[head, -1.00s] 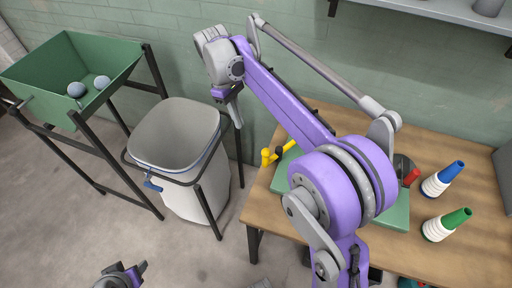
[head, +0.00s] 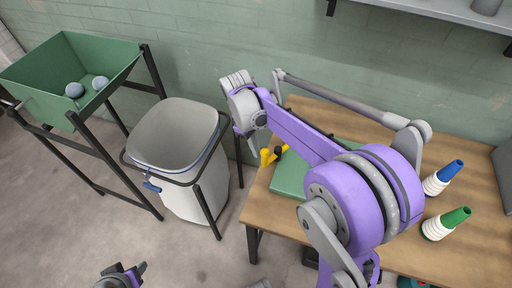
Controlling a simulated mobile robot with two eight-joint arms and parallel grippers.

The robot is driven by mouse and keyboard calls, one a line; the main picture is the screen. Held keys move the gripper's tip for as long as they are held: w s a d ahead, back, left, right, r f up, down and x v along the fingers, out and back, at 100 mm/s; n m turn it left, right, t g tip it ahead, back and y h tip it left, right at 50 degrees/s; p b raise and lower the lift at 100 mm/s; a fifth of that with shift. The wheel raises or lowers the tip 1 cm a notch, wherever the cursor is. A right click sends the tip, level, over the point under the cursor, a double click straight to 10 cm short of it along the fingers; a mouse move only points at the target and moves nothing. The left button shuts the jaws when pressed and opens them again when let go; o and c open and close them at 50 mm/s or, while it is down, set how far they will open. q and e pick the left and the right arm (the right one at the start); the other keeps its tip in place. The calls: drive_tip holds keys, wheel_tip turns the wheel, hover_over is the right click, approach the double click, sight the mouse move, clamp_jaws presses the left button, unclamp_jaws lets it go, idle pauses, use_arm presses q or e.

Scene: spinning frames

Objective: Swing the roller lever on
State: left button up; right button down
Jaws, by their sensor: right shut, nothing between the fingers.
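A green machine base (head: 288,178) lies on the wooden table, largely covered by my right arm. A yellow lever-like part (head: 266,157) with a dark knob (head: 278,151) stands at its left back edge; I cannot tell for certain that it is the roller lever. My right gripper (head: 252,148) is shut and empty, pointing down just left of the yellow part and above it in the picture. I cannot tell whether they touch. My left gripper (head: 141,267) is low at the bottom left, far from the table; its jaws are unclear.
A grey bin (head: 180,190) stands left of the table. A green trough (head: 35,100) with two grey balls stands further left. A shelf (head: 430,10) hangs above.

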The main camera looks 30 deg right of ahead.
drive_tip(key=shift+s, duration=0.1)
idle(0.3)
drive_tip(key=shift+s+d+n, duration=0.2)
drive_tip(key=shift+s+n, duration=0.5)
drive_tip(key=shift+s, duration=0.6)
drive_tip(key=s+d+n+t+h, duration=0.1)
drive_tip(key=s+d+n, duration=0.5)
drive_tip(key=s, duration=0.5)
drive_tip(key=shift+s+d, duration=0.25)
drive_tip(key=shift+d, duration=0.1)
